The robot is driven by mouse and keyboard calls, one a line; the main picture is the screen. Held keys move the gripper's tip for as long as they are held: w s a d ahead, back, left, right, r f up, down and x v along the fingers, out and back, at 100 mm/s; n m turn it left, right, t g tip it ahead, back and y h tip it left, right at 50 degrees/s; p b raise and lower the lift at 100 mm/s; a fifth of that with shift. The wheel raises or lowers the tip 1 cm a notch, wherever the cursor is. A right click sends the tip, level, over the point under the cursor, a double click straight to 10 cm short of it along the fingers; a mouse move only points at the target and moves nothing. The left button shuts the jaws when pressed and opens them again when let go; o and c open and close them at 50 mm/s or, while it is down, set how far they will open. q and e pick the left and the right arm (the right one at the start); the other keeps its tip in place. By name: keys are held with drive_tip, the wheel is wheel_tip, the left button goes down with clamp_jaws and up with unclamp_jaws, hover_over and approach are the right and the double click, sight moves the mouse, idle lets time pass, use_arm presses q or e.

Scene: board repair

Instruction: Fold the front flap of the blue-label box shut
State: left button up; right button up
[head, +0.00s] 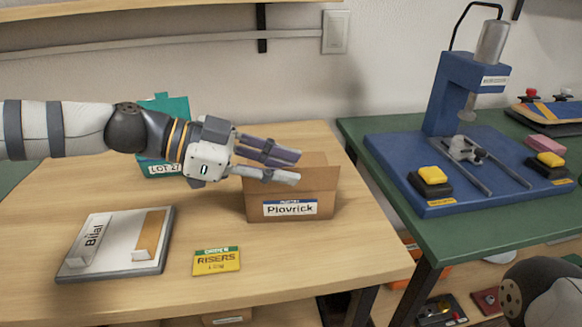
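The blue-label box (290,217) is a brown cardboard box on the wooden table, with a white and blue label reading "Plavrick" on its front. Its front flap (319,178) appears raised along the front edge, partly hidden by my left gripper. My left gripper (299,168) reaches in from the left over the top of the box. I cannot tell whether a finger touches the flap. My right gripper is out of the picture; only part of my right arm shows at the bottom right.
A teal box (158,170) stands behind my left arm. A grey board (133,262) and a yellow "RISERS" card (216,261) lie in front. A green table (440,238) with a blue press (455,108) stands right, across a gap. The front right table corner is clear.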

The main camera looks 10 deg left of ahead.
use_arm(q)
drive_tip(key=shift+x, duration=0.9)
drive_tip(key=shift+c, duration=0.2)
clamp_jaws()
drive_tip(key=shift+w, duration=0.1)
